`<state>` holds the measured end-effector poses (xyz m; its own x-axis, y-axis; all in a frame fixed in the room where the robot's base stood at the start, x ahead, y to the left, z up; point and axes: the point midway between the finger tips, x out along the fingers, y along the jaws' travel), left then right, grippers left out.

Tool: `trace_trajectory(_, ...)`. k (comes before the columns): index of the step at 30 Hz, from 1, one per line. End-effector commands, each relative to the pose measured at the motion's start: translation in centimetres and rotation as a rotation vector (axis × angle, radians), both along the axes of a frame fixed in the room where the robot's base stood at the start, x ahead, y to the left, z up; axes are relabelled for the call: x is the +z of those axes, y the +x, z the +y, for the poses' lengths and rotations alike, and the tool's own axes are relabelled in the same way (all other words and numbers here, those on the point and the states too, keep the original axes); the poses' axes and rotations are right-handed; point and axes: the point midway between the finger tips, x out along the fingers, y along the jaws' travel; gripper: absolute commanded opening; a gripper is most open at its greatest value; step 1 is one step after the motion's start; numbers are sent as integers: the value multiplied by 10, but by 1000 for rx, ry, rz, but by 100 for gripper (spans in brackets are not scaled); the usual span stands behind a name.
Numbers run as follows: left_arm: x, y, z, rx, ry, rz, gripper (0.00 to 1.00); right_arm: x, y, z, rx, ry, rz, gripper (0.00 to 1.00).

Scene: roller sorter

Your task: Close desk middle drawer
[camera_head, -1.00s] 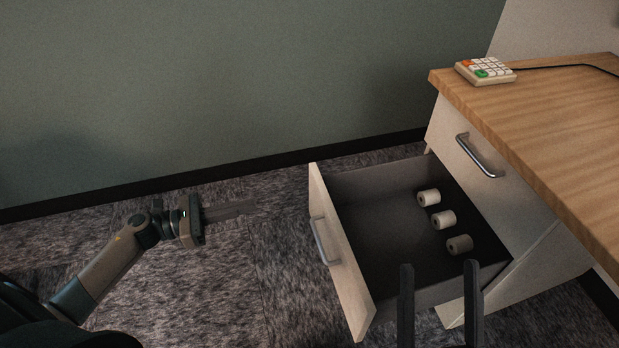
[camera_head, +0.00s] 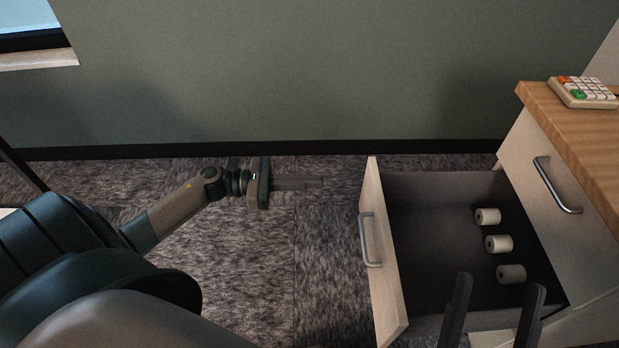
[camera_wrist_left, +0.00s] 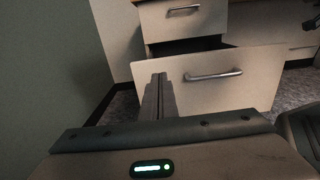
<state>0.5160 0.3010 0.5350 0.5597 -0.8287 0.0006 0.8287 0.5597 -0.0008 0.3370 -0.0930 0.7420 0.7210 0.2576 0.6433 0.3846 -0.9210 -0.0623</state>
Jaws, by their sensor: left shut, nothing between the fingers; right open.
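The desk's middle drawer (camera_head: 388,262) stands pulled out in the head view, with a metal bar handle (camera_head: 366,240) on its pale front. The same drawer front (camera_wrist_left: 245,88) and its handle (camera_wrist_left: 213,75) show in the left wrist view. My left gripper (camera_head: 322,183) is shut and empty, to the left of the drawer front, its fingers pointing toward it with a gap between. In the left wrist view its fingers (camera_wrist_left: 157,85) overlap the left part of the front. My right gripper (camera_head: 500,280) is open, at the bottom of the head view, overlapping the drawer's near side.
Three small pale rolls lie in the drawer, one of them a roll (camera_head: 498,244) in the middle. A closed upper drawer (camera_head: 560,190) is above. A keypad (camera_head: 584,93) sits on the wooden desktop (camera_head: 570,125). Carpet (camera_head: 320,255) left of the drawer is clear.

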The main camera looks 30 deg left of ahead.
Motion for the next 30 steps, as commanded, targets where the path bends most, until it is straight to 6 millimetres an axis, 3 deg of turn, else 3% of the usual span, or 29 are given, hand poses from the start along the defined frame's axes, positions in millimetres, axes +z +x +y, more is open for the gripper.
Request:
trace_trajectory(18,1,57,-83,0,0,-1,0,0,0,0,-1,0,-1,66)
trace_trajectory(30,0,66,-97,0,1,0,0,0,0,0,0,0,0,66)
